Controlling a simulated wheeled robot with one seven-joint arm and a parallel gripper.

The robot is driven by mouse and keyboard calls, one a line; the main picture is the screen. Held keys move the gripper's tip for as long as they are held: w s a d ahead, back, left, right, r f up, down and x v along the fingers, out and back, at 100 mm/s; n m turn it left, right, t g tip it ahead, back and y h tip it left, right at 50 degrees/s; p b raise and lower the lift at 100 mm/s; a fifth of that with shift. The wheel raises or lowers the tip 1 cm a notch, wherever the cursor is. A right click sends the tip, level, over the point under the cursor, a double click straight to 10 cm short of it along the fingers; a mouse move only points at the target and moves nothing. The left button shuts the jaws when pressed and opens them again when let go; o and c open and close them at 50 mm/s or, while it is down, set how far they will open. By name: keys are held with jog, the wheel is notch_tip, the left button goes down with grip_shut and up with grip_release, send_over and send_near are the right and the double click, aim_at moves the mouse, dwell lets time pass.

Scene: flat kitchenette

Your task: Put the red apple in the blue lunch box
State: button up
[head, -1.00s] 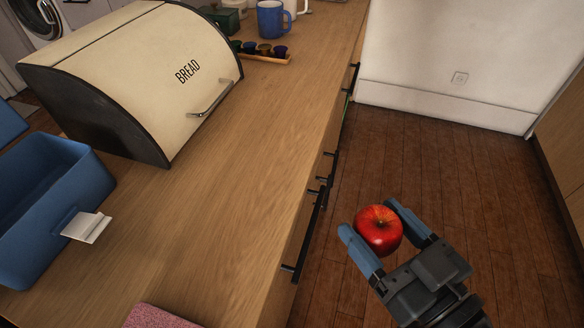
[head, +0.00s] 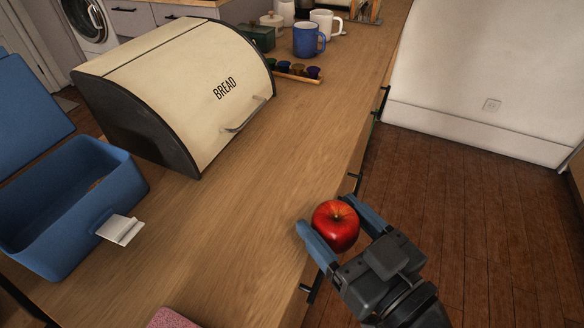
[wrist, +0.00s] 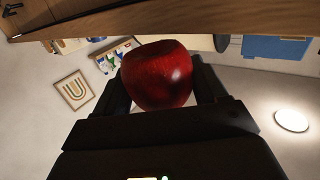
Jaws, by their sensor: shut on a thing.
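The red apple (head: 335,227) is held between the blue fingers of my gripper (head: 332,232), at the front edge of the counter in the head view. The apple (wrist: 158,76) also shows between the fingers in the wrist view. The blue lunch box (head: 122,190) stands on the counter at the left of the head view, to the left of my gripper and apart from it. Its lid (head: 28,115) is raised at the back, and a white latch (head: 121,230) sticks out at the front. Part of its inside is hidden by its walls.
A cream bread box (head: 175,85) stands behind the lunch box. A blue mug (head: 308,40), a white mug (head: 325,22) and a tray of small capsules (head: 298,73) are farther back. A pink cloth (head: 172,318) lies at the front. The wooden counter (head: 225,210) between lunch box and gripper is clear.

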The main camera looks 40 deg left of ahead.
aim_at(292, 190)
jog(key=p+x, duration=0.1)
jog(key=x, duration=0.6)
jog(key=shift+r, duration=0.2)
jog(key=p+x, duration=0.1)
jog(key=x, duration=0.2)
jog(key=shift+r, duration=0.15)
jog(key=shift+w+a+f, duration=0.15)
jog(key=shift+a+f, duration=0.05)
jog(key=shift+a, duration=0.2)
jog(key=shift+f, duration=0.2)
jog(key=o, duration=1.1)
jog(key=shift+r+p, duration=0.2)
jog(key=shift+p, duration=0.2)
